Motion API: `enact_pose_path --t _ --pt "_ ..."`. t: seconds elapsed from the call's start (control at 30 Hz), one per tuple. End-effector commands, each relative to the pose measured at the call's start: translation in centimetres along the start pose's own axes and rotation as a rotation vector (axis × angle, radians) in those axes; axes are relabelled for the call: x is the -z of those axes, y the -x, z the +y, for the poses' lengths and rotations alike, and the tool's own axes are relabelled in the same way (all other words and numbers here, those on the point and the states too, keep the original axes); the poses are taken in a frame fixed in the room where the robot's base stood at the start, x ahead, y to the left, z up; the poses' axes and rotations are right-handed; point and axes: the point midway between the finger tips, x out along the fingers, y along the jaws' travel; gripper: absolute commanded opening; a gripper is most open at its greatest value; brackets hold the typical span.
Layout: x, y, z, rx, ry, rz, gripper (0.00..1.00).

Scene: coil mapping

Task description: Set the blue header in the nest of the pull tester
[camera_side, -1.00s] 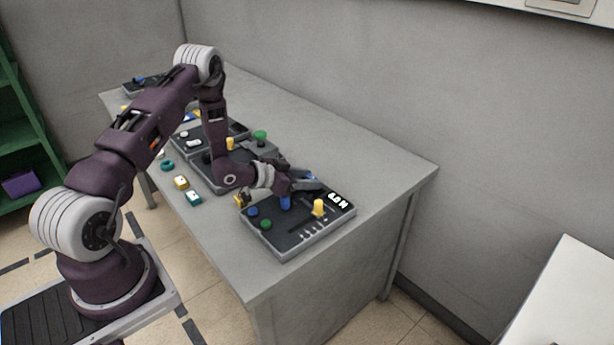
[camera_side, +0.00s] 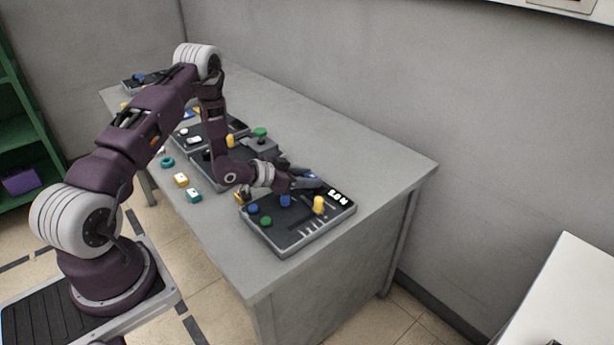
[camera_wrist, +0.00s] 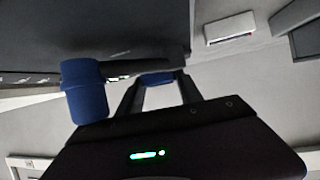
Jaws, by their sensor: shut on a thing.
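The pull tester appears to be the dark panel (camera_side: 275,236) with a light rim and a small white readout (camera_side: 338,198), at the near end of the bench; the readout's digits are too small to read surely. My gripper (camera_side: 309,180) is low over its far side. In the wrist view my gripper (camera_wrist: 160,86) is shut on a small blue piece, the blue header (camera_wrist: 157,78), held between the fingertips. A blue upright post (camera_wrist: 84,92) stands beside the fingers, and it also shows in the side view (camera_side: 285,201). I cannot make out the nest.
A yellow post (camera_side: 319,205), a blue knob (camera_side: 253,209) and a green knob (camera_side: 266,221) stand on the panel. The bench's right end is clear.

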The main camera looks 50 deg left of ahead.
Motion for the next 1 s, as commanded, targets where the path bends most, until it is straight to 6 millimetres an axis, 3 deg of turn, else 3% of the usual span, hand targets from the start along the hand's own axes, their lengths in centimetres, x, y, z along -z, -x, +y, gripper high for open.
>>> enact_pose_path --t 1.0 --pt "-1.02 -0.2 -0.03 0.002 -0.003 -0.012 0.04"
